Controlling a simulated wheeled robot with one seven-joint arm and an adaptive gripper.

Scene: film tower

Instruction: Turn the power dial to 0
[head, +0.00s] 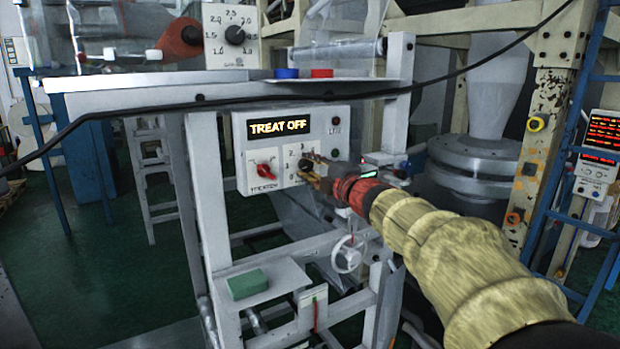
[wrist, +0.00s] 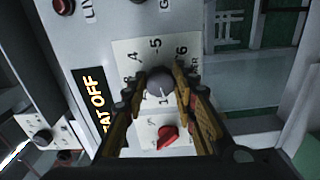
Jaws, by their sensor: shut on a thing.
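The power dial is a round grey knob (wrist: 159,81) on a white plate with numbers around it, where 4, 5 and 6 can be read in the wrist view. My gripper (wrist: 160,88) is shut on the knob, with one yellow finger on each side of it. The dial's pointer is hidden or too small to read. In the head view my gripper (head: 312,172) is at the right part of the grey control box (head: 290,115) and covers most of the dial. The box's display (head: 279,127) reads TREAT OFF.
A red switch knob (head: 265,170) sits left of the dial, close to my fingers; it also shows in the wrist view (wrist: 168,134). Small buttons line the box's right side. A black cable (head: 250,103) crosses above. A handwheel (head: 348,255) and green block (head: 247,284) are below.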

